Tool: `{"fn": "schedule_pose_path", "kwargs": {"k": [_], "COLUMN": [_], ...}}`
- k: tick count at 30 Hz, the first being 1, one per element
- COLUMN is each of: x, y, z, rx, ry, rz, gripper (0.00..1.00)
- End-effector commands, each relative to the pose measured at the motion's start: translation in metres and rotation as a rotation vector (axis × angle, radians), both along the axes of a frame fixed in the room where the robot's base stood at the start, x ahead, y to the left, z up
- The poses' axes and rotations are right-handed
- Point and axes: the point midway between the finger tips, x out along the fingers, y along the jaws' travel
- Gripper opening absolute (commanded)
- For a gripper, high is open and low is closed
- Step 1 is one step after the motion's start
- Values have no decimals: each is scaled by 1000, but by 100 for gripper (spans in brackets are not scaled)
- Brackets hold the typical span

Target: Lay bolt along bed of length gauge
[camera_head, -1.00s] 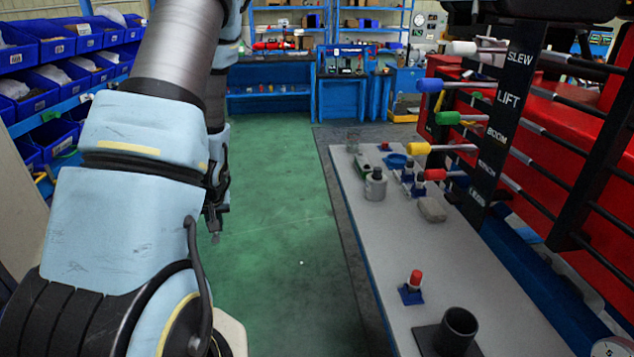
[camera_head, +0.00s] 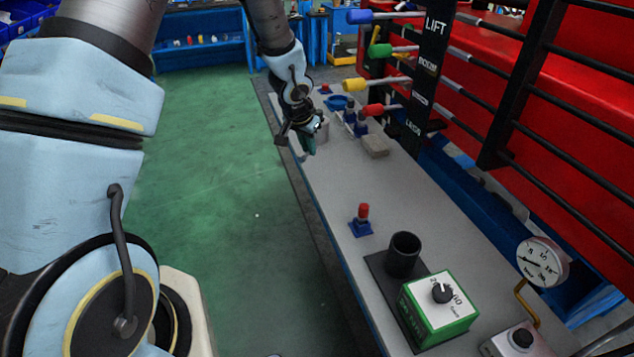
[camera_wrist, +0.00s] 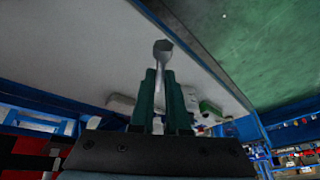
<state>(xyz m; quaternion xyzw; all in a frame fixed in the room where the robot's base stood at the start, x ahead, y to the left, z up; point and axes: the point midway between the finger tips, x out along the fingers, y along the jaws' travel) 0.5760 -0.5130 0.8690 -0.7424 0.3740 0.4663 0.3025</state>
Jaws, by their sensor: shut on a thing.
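My gripper (camera_head: 307,143) is over the left edge of the grey bench, toward its far end. In the wrist view, its two green fingers (camera_wrist: 160,100) are shut on a grey metal bolt (camera_wrist: 163,52). The bolt's wider head sticks out past the fingertips and its shank runs down between them. In the head view the bolt is hidden or too small to make out. I cannot clearly pick out the length gauge. A small green and pale object (camera_wrist: 208,108) lies on the bench behind the fingers in the wrist view, but I cannot tell what it is.
The grey bench (camera_head: 330,190) has free room along its left side. A pale block (camera_head: 375,146), a red-topped blue piece (camera_head: 361,220), a black cup (camera_head: 403,254) and a green dial box (camera_head: 438,310) stand on it. Lever rods (camera_head: 380,109) reach over its right side.

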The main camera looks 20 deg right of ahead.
Motion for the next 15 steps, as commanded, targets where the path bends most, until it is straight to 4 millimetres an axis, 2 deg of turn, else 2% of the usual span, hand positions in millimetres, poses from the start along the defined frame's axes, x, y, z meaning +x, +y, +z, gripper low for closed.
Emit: {"fn": "schedule_pose_path", "kwargs": {"k": [2,5,15], "x": [-4,-7,-9], "y": [-12,-18,-19], "z": [3,4,1], "rx": [-1,1,3], "ry": [1,0,2], "rz": [-29,-50,-52], "gripper": [0,0,0]}}
